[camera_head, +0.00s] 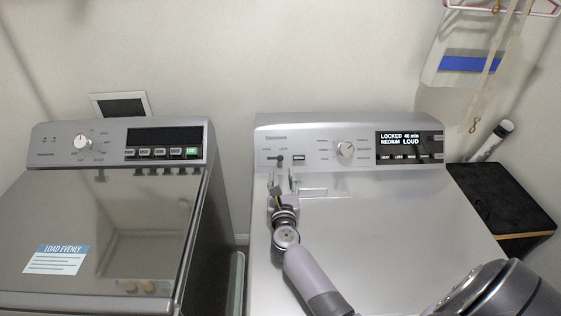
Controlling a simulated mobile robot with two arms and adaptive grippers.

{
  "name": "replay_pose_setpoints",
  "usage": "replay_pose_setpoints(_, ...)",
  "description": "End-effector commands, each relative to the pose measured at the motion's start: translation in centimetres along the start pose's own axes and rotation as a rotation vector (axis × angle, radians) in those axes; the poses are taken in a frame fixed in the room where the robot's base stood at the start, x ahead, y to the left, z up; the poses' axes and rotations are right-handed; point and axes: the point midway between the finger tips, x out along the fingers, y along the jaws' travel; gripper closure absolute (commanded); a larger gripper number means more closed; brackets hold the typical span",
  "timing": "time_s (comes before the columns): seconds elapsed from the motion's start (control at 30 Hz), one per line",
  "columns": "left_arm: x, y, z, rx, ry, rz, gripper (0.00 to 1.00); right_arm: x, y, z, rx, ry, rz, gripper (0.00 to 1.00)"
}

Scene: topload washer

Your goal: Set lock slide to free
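The lock slide (280,158) is a small dark slider at the left end of the right machine's control panel, under small labels. Its knob sits toward the right of its short slot. The panel display (405,140) reads "LOCKED 40 min MEDIUM LOUD". My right gripper (283,176) is just below the slide, over the top of the machine, with its fingertips pointing up toward the panel. Its fingers are apart with nothing visible between them. I cannot tell whether it touches the panel. My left gripper is not in view.
A round dial (345,149) sits right of the slide. A second machine (95,210) with a "LOAD EVENLY" label stands at the left, across a narrow gap. A black-topped bin (500,195) stands at the right. The washer's top (400,220) is clear around my arm.

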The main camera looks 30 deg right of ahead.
Motion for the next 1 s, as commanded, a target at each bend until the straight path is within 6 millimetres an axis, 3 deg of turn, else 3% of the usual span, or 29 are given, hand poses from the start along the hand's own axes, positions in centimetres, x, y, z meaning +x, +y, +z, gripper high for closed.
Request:
replay_pose_setpoints(0.2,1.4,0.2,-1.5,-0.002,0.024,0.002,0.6,4.9,0.0,-0.2,-0.002,-0.003,0.0,0.64)
replay_pose_setpoints(0.4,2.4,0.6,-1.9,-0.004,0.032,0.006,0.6,7.8,0.0,-0.1,-0.002,-0.003,0.0,0.64)
replay_pose_setpoints(0.6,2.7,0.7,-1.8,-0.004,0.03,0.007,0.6,9.0,0.0,-0.1,-0.002,0.0,0.0,0.64)
replay_pose_setpoints(0.87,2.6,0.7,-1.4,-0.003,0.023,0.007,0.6,9.0,0.0,0.0,-0.002,0.0,0.001,0.64)
replay_pose_setpoints(1.0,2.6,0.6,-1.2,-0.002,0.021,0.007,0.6,9.0,0.0,0.0,-0.002,0.0,0.001,0.73)
